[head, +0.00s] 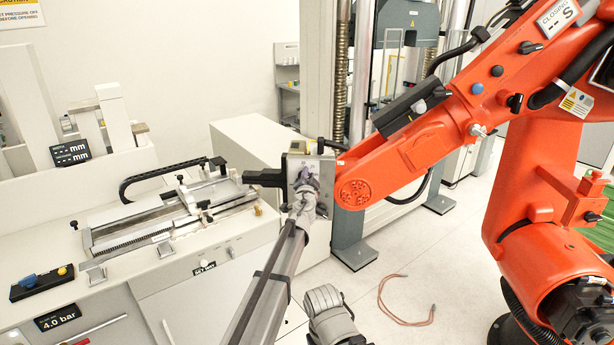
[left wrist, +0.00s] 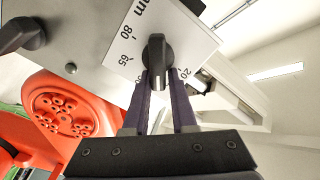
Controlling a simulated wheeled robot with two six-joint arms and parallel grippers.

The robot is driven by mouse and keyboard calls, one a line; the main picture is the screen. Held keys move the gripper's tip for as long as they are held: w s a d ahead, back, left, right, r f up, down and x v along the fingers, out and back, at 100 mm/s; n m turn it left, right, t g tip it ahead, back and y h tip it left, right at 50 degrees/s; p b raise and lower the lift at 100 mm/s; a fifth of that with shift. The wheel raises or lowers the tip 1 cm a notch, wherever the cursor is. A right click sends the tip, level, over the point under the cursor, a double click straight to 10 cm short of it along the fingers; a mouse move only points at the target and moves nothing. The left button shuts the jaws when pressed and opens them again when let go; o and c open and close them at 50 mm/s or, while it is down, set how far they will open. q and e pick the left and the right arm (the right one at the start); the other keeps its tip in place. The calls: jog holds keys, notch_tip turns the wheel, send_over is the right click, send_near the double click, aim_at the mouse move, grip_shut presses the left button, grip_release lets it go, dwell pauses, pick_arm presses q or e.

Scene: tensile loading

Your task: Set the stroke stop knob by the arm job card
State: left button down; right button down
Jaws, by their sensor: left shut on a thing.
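The stroke stop knob (left wrist: 157,62) is dark grey and sits on a white dial plate (left wrist: 185,30). The plate bears "mm", 80, 65 and 20; other marks are partly hidden by the fingers. My left gripper (left wrist: 163,85) is shut on the knob, a finger on either side of its bar. In the head view my left gripper (head: 303,192) is at the end unit of the orange arm, where the knob is too small to make out. A white and yellow card (head: 577,102) hangs on the orange arm; its text is unreadable.
Another dark knob (left wrist: 24,35) is left of the dial. The orange arm (head: 390,160) reaches in from the right, with a "CLOSING -- S" display (head: 558,16). A white bench (head: 230,255) with a slide rig stands left. A reddish cable (head: 405,320) lies on the floor.

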pick_arm(q)
jog(key=m, duration=0.2)
jog(key=f+m, duration=0.1)
jog(key=m, duration=0.1)
jog(key=shift+s+d+f+m+b, duration=0.1)
jog(key=shift+d+m+b, duration=0.05)
jog(key=shift+m+b, duration=0.2)
jog(key=m, duration=0.2)
jog(key=m+b, duration=0.1)
jog(key=m, duration=0.1)
jog(key=shift+f, duration=0.4)
jog(key=shift+w+a+f+m+b, duration=0.1)
jog(key=shift+a+f+m+b, duration=0.1)
jog(key=shift+m, duration=1.15)
jog(key=shift+w+a+f+m+b, duration=0.1)
jog(key=shift+w+f+m+b, duration=0.05)
jog(key=shift+m, duration=1.2)
jog(key=shift+w+a+f+m+b, duration=0.1)
jog(key=shift+a+f+m+b, duration=0.1)
jog(key=shift+m, duration=1.15)
jog(key=shift+w, duration=0.1)
jog(key=c, duration=0.8)
grip_release()
jog(key=shift+s+d, duration=0.15)
jog(key=shift+s, duration=0.1)
